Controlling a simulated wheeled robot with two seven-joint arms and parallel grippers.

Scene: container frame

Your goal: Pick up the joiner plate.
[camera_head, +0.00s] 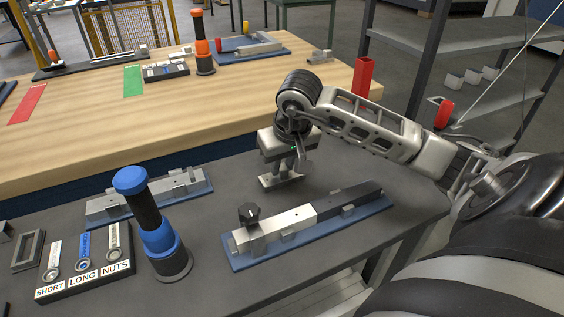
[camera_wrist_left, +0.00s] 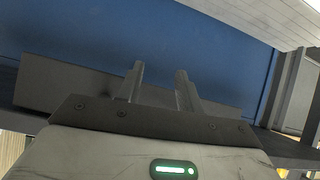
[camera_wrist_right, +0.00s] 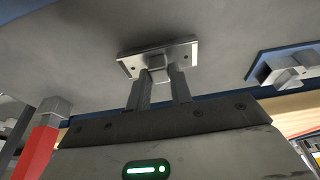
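The joiner plate (camera_head: 281,181) is a small flat metal plate with a raised block in its middle, low over the grey table. In the right wrist view the plate (camera_wrist_right: 180,52) lies across the fingertips, with its block between them. My right gripper (camera_head: 286,166) points down at it. Its fingers (camera_wrist_right: 160,80) are drawn in close on both sides of the block. Whether the plate still touches the table is unclear. My left gripper (camera_wrist_left: 160,72) is open and empty in the left wrist view; the head view does not show it.
A blue-based fixture (camera_head: 310,222) with a metal bar and black knob is in front of the gripper. A blue-and-black handled tool (camera_head: 160,240), a labelled tray (camera_head: 85,265) and another fixture (camera_head: 150,198) stand left. A wooden table (camera_head: 220,105) is behind.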

